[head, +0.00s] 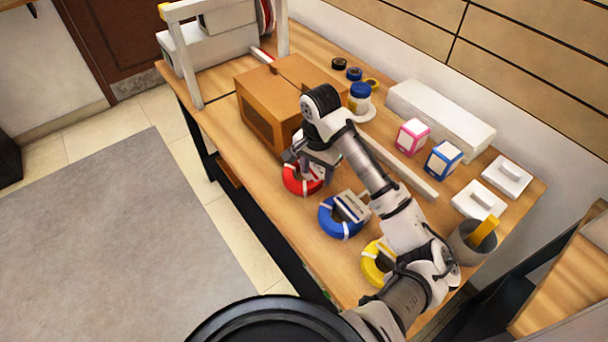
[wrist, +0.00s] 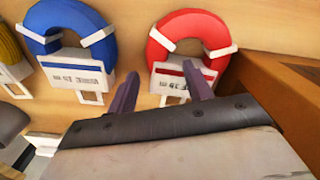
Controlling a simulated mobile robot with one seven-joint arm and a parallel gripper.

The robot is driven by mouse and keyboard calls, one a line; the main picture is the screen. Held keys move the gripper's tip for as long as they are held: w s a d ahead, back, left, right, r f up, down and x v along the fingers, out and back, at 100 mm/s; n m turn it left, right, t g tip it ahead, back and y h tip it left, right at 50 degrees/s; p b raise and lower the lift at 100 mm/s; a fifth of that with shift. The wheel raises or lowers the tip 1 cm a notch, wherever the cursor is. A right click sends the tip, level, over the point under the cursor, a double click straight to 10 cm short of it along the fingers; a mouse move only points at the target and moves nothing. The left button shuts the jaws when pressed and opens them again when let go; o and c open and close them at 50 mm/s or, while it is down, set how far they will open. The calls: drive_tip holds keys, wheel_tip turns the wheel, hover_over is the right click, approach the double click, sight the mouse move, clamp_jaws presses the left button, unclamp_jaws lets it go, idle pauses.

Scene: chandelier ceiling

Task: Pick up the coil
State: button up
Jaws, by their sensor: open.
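Three ring-shaped wire coils with white straps and white labels lie on the wooden table. The red coil (head: 297,183) is nearest the cardboard box. It also shows in the wrist view (wrist: 188,24), its label (wrist: 180,78) partly behind a finger. The blue coil (head: 338,222) lies in the middle and shows upper left in the wrist view (wrist: 102,50). The yellow coil (head: 370,266) is partly hidden by my arm. My gripper (wrist: 161,78) is open and empty, with its fingers at the red coil's label side. I cannot tell whether they touch it.
A cardboard box (head: 262,88) stands close beside the red coil and borders the right of the wrist view (wrist: 275,90). A jar (head: 360,98), white tray (head: 440,115), two small boxes, white switches and a grey cup (head: 463,243) stand farther back or right.

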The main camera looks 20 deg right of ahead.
sight(316, 179)
drive_tip(key=shift+f, duration=1.65)
drive_tip(key=shift+c, duration=0.3)
clamp_jaws()
